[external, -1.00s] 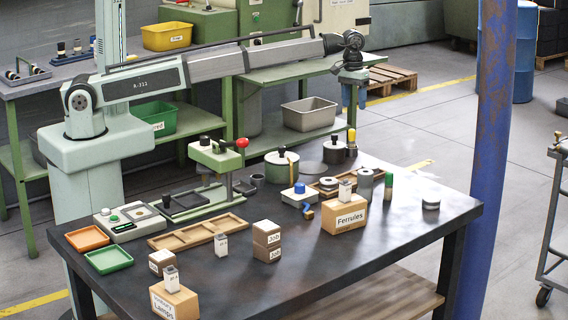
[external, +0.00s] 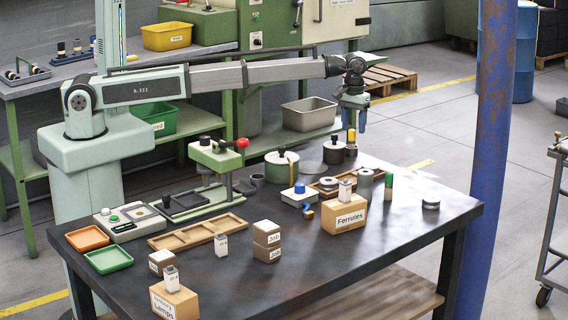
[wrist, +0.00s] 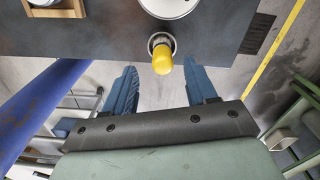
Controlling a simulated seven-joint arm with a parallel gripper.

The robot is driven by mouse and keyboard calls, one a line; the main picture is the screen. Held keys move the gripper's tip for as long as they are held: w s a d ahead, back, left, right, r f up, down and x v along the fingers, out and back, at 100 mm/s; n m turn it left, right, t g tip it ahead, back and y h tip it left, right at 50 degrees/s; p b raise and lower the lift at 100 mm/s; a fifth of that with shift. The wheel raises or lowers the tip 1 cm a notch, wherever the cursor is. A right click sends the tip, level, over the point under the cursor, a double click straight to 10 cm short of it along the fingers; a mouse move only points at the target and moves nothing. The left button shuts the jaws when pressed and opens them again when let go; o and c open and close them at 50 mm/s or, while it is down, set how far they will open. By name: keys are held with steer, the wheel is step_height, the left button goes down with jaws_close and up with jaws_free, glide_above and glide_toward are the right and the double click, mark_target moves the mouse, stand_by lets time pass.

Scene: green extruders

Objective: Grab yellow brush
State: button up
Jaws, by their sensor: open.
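The yellow brush (external: 351,137) stands upright at the far edge of the dark table, its yellow top showing above a darker lower part. In the wrist view the yellow top (wrist: 162,60) lies ahead of the gap between my fingers, near the table edge. My gripper (external: 355,122) is above the brush in the external view, with its blue fingers pointing down. In the wrist view my gripper (wrist: 159,72) is open and empty, one finger on each side. I cannot tell whether the fingertips overlap the brush in height.
A dark lidded pot (external: 334,153) stands close to the left of the brush, and a green pot (external: 282,166) is farther left. A grey cylinder (external: 365,184) and a Ferrules box (external: 344,216) stand nearer. A blue post (external: 492,150) rises at the right.

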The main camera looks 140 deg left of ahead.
mark_target(345, 143)
steer(key=f, duration=0.5)
steer(key=shift+s+d, duration=0.15)
steer(key=shift+d, duration=0.1)
jaws_close()
